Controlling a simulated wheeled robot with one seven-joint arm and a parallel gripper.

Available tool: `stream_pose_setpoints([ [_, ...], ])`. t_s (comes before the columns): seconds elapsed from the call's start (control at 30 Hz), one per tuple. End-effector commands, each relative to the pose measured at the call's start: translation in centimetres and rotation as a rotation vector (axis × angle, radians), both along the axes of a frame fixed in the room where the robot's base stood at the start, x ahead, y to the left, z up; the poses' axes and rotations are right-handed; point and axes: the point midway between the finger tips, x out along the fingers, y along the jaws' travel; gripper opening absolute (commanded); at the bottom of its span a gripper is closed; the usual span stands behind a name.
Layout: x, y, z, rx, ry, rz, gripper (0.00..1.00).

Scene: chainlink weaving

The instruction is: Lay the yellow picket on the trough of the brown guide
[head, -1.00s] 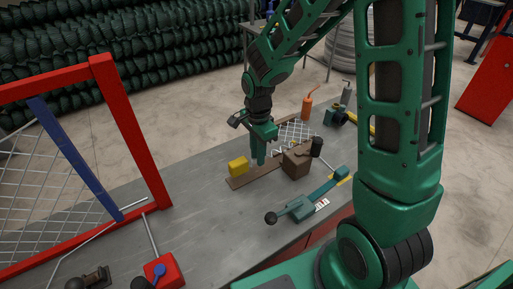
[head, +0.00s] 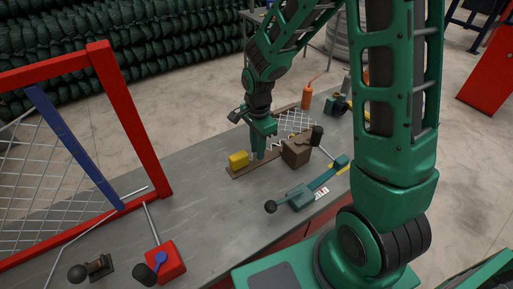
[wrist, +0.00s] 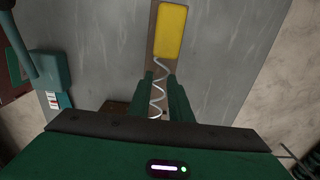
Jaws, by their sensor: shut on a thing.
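The yellow picket shows as a yellow block (head: 238,160) with a pale zigzag wire (wrist: 157,85) running from it in the wrist view. My gripper (head: 257,156) points down over the workbench and is shut on the picket; the wire passes between its fingers in the wrist view (wrist: 162,92). The yellow block is over the left end of the brown guide (head: 236,174), a long flat strip. I cannot tell whether the block touches it. The trough is largely hidden under the picket and gripper.
A brown block (head: 296,153) with a dark handle stands right of my gripper. A mesh piece (head: 294,122) lies behind. A teal lever (head: 310,190) is in front right, and a red frame (head: 130,120) rises at left. The bench's left middle is clear.

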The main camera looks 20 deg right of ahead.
Motion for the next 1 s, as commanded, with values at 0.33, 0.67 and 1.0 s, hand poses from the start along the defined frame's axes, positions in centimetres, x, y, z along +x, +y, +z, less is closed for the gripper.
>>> stream_pose_setpoints([
  [0.33, 0.0, 0.0, -0.3, 0.000, 0.000, 0.000, 0.00],
  [0.67, 0.0, 0.0, -0.9, 0.000, 0.001, 0.000, 0.00],
  [1.0, 0.0, 0.0, -1.1, 0.000, 0.000, 0.000, 0.40],
])
